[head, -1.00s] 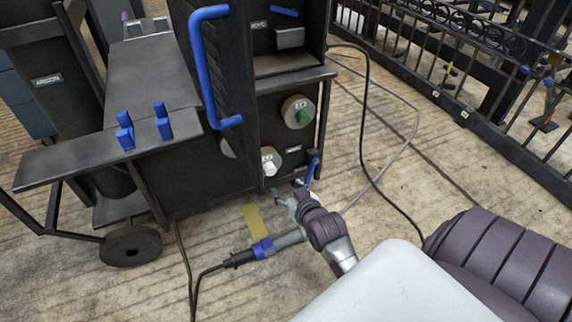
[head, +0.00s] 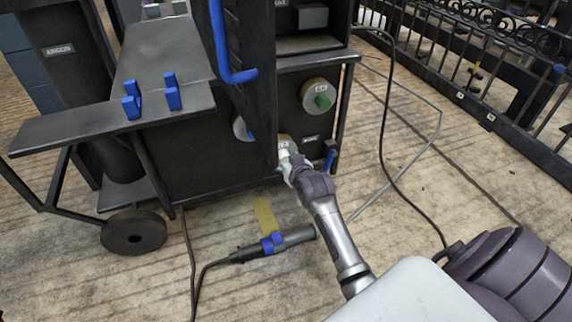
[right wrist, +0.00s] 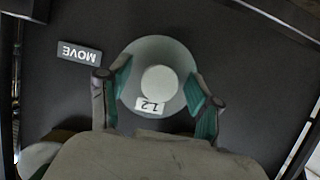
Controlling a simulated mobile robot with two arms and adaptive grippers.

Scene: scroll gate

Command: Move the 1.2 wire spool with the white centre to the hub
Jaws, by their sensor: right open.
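The 1.2 wire spool with the white centre (right wrist: 158,82) fills the middle of the right wrist view, with its "1.2" label below the centre. My right gripper (right wrist: 158,100) is open, with one green-padded finger on each side of the spool; I cannot tell whether the pads touch it. In the head view my right gripper (head: 288,172) is at the lower front of the dark cabinet and covers most of this spool (head: 284,143). A spool with a green centre (head: 320,100) sits higher on the same panel. The hub cannot be made out for certain. My left gripper is not seen.
An open dark door (head: 243,100) with a blue handle stands just left of my right gripper. A torch (head: 275,244) and cables lie on the floor. A metal fence (head: 470,85) stands at the right.

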